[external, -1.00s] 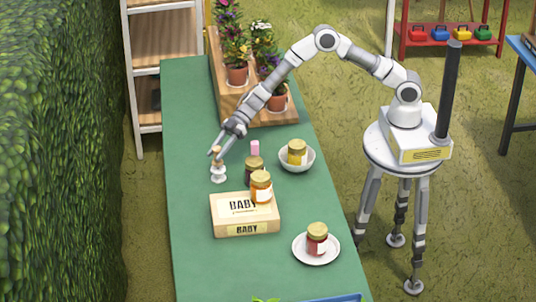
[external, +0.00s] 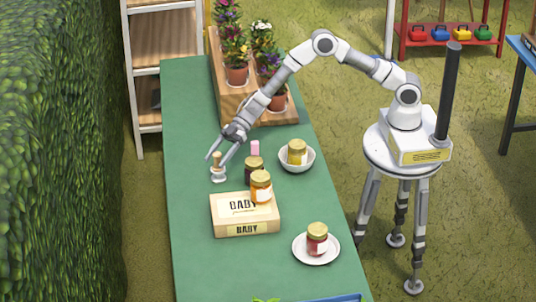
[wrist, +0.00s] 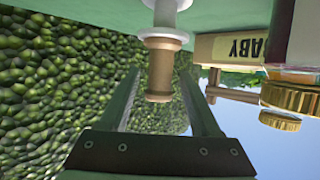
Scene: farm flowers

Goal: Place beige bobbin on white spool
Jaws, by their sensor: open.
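The beige bobbin (external: 216,158) stands upright on top of the white spool (external: 218,174) on the green table. In the wrist view, which looks upside down, the bobbin (wrist: 160,72) meets the white flange of the spool (wrist: 165,35), and they look roughly in line. My gripper (external: 214,162) is open, with one finger on each side of the bobbin. In the wrist view a gap shows between the bobbin and each finger, so neither appears to touch it.
A BABY box (external: 245,214) with an amber jar (external: 261,188) stands close by in front. A dark jar (external: 254,168) and a pink block (external: 255,148) are to the right. A bowl with a jar (external: 297,160) is farther right. The table left of the spool is clear.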

